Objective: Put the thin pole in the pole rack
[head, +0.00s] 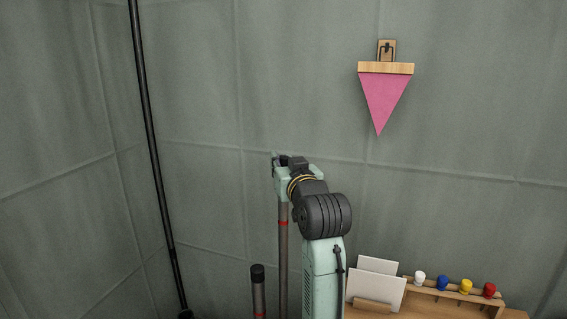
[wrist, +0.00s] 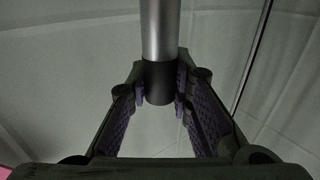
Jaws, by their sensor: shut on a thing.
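A slim grey-brown pole with a red band (head: 283,255) stands upright below my gripper (head: 280,168) in the head view. My gripper is shut on its upper end. In the wrist view, the grey pole (wrist: 161,30) with a black end section (wrist: 158,84) sits between the two purple-padded fingers (wrist: 160,98). A second pole with a black cap (head: 258,290) stands just left of the held pole, apart from it. The lower ends of both poles are out of frame. I cannot make out the pole rack in either view.
A tall black tent post (head: 152,140) stands at the left. A pink pennant (head: 383,98) hangs from a hook on the grey fabric wall. At the lower right are white cards (head: 376,287) and a wooden holder (head: 448,294) with several coloured-topped items.

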